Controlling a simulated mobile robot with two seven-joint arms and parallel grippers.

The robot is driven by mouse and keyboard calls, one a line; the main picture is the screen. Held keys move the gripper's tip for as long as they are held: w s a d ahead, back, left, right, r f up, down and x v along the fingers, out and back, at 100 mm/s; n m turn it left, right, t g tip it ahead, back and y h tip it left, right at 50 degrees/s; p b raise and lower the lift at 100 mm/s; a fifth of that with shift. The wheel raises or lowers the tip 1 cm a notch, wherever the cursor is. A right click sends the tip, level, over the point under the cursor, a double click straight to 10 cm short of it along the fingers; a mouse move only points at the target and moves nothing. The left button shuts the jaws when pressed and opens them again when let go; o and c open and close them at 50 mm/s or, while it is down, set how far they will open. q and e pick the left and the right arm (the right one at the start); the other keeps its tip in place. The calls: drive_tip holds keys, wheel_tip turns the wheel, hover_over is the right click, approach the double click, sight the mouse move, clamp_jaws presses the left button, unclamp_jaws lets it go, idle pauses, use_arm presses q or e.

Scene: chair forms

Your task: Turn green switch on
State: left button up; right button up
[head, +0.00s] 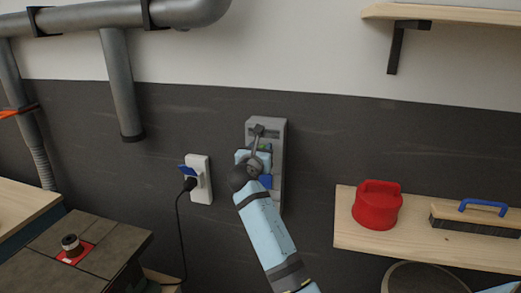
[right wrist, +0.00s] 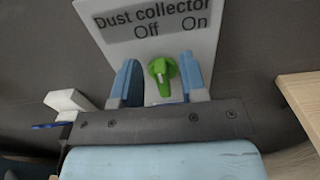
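The green switch (right wrist: 161,73) is a rotary knob on a grey wall panel (right wrist: 130,25) lettered "Dust collector", "Off" and "On". Its pointer tilts toward the upper left, on the "Off" side, in the right wrist view. In the head view the panel (head: 279,155) is mounted on the dark wall, and my right arm covers much of it. My right gripper (right wrist: 161,82) is open, with one blue finger on each side of the knob and a gap to each. In the head view the right gripper (head: 258,146) is in front of the panel. My left gripper is not in view.
A white outlet (head: 200,180) with a black plug and cord is left of the panel. A wooden shelf (head: 350,232) at right holds a red container (head: 377,204) and a blue-handled brush (head: 475,216). A workbench (head: 95,250) stands at lower left.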

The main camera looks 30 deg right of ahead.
clamp_jaws()
drive_tip(key=m+b, duration=0.1)
drive_tip(key=m, duration=0.5)
drive_tip(key=s+f+m+b, duration=0.1)
drive_tip(key=m+b, duration=0.1)
drive_tip(key=m, duration=0.4)
drive_tip(key=d+f+m+b, duration=0.1)
drive_tip(key=m+b, duration=0.1)
drive_tip(key=m, duration=0.3)
drive_tip(key=shift+s+d+f+m, duration=0.1)
drive_tip(key=shift+s+m, duration=0.15)
drive_tip(key=shift+m, duration=0.15)
idle(0.4)
